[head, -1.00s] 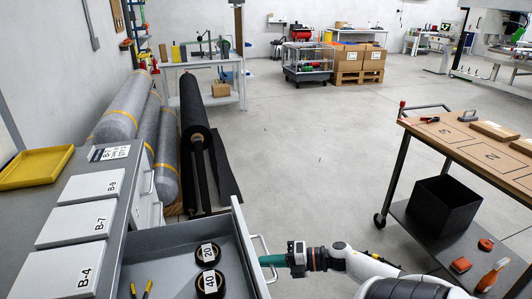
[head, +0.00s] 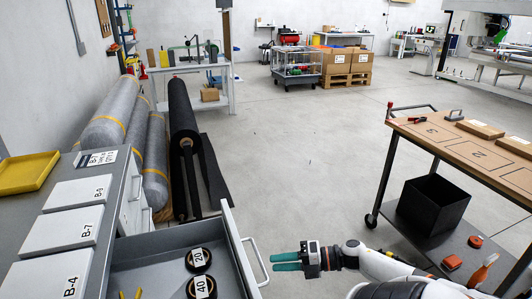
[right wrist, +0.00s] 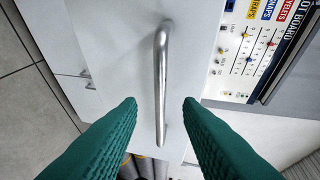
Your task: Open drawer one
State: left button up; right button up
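The grey drawer (head: 228,245) stands pulled out from the grey cabinet (head: 118,205) at the lower left. Its silver bar handle (head: 257,262) is on the front panel. In the right wrist view the handle (right wrist: 161,80) lies between the two green fingers of my right gripper (right wrist: 160,104), with a gap on each side. In the head view my right gripper (head: 272,262) is just right of the handle and apart from it. It is open and empty. My left gripper is out of view. No number shows on the drawer.
Inside the drawer are black rolls labelled 20 (head: 198,259) and 40 (head: 202,287), and yellow handles (head: 130,295). White boxes (head: 62,231) and a yellow tray (head: 25,172) sit on the cabinet. A wooden-topped cart (head: 470,152) stands right. Floor between is clear.

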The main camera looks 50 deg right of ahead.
jog(key=v, duration=0.6)
jog(key=shift+b, duration=0.35)
jog(key=shift+s+d, duration=0.1)
jog(key=shift+s, duration=0.05)
